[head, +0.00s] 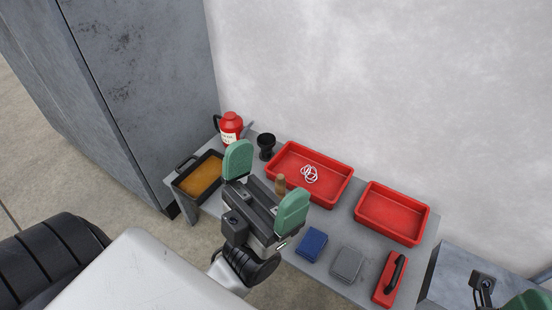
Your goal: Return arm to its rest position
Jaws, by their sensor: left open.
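My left gripper (266,185) is open, its two green-padded fingers spread wide with nothing held between them. In the head view it hangs over the front left part of the grey table (228,209) and hides part of the tabletop. My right gripper (530,300) shows only as a green finger and some dark parts at the lower right corner. The rest of it is cut off, so its opening is not visible.

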